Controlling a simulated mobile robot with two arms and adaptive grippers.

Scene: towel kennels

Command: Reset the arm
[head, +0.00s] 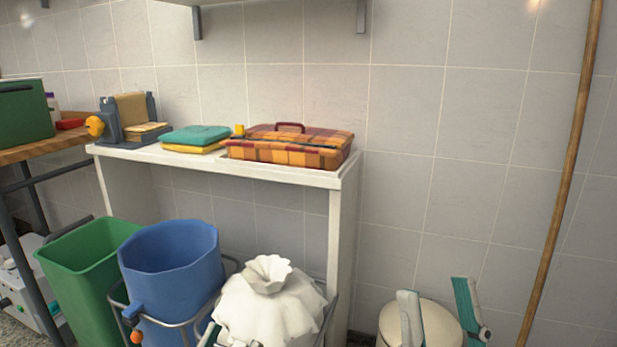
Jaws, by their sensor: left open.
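My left gripper (230,340) shows only as small grey and teal tips at the bottom edge, in front of the white sack (268,305). It is open, and most of it is below the picture. My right gripper (437,312) stands at the bottom right with its two grey and teal fingers pointing up and apart. It is open, with no held object visible between the fingers. A round cream lid (440,328) shows behind and between those fingers. Both arms are out of view.
A white shelf table (345,180) holds a plaid case (285,150), folded teal (195,136) and yellow towels, and a grey holder (110,125). Below stand a green bin (85,265) and a blue bin (170,262). A wooden pole (560,190) leans at right.

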